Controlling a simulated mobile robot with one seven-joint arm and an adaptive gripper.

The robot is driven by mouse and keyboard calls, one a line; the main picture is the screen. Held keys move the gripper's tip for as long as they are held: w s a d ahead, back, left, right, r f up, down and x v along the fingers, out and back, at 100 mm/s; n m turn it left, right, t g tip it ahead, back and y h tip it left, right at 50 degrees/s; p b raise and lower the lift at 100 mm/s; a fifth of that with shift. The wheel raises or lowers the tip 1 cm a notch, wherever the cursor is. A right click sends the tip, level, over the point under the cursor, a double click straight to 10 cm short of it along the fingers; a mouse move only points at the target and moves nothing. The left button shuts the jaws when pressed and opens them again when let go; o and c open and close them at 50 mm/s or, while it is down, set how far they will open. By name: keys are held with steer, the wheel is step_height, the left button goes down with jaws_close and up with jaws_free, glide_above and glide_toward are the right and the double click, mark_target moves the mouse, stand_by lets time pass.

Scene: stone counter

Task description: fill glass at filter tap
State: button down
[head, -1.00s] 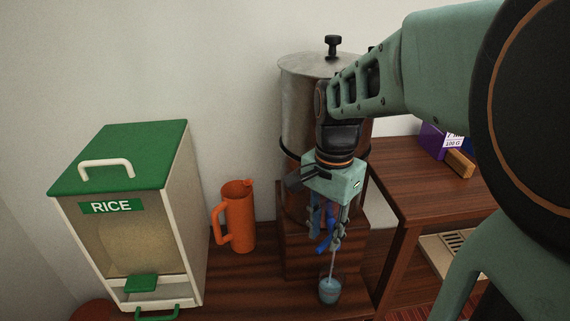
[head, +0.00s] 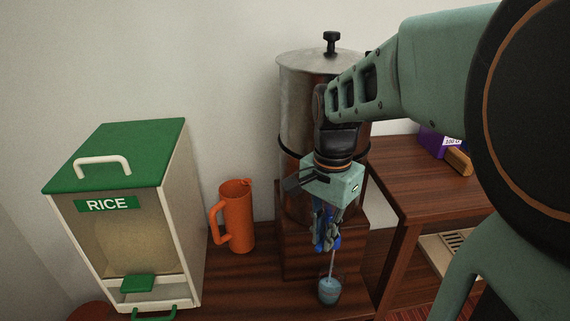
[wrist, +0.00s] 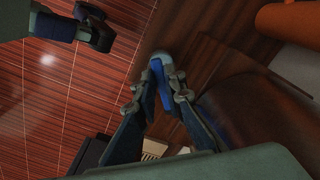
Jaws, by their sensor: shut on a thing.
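The metal filter (head: 306,105) stands on a wooden block, with my arm in front of it. My gripper (head: 326,245) points down at the filter's front, shut on the blue tap lever (wrist: 156,68), which shows between the fingertips in the wrist view. The spout is hidden behind my fingers. A thin pale stream of water (head: 332,263) runs from below my gripper down into the glass (head: 329,291). The glass stands upright on the wooden counter under the stream, apart from my gripper. It looks bluish; its water level is hard to read.
A green-lidded rice dispenser (head: 124,215) stands at left. An orange jug (head: 236,217) stands between it and the filter's wooden block (head: 293,250). A higher wooden table (head: 410,178) at right holds a purple box (head: 432,142).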

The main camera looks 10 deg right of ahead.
steer(key=shift+w+m+p, duration=0.1)
steer(key=shift+m+p, duration=0.2)
steer(key=shift+w+a+m+p, duration=0.2)
steer(key=shift+w+m+p, duration=0.3)
steer(key=shift+m, duration=0.4)
steer(key=shift+w+a+m+p, duration=0.15)
steer(key=shift+w+m+p, duration=0.1)
steer(key=shift+m+p, duration=0.5)
steer(key=shift+w+a+m+p, duration=0.2)
steer(key=shift+w+m+p, duration=0.2)
steer(key=shift+m, duration=0.65)
steer(key=c, duration=2)
jaws_free()
steer(key=shift+r, duration=0.1)
step_height(320, 180, up, 12)
steer(key=shift+f, duration=0.1)
